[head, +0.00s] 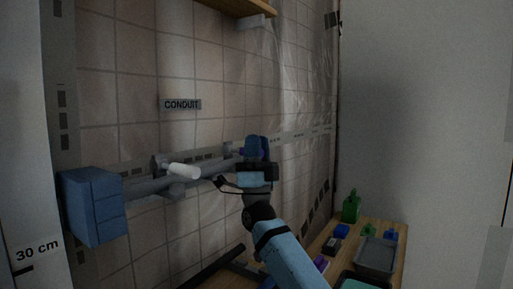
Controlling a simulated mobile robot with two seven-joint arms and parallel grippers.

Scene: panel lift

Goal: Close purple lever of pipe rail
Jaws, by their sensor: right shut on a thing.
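The grey pipe rail (140,189) runs along the tiled wall from a blue box (94,206) on the left to the middle of the head view. A small bit of the purple lever (241,152) shows at the rail's right part, beside my right gripper (252,157). My right gripper is shut on the purple lever, and its body hides most of it. The lever's angle cannot be told. A white handle (183,170) sticks out from the rail to the left. My left gripper is not in view.
A "CONDUIT" label (180,104) is on the wall above the rail. A wooden shelf (238,7) is at the top. At lower right, a wooden bench holds a grey tray (376,254), a green bottle (351,208) and several small items.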

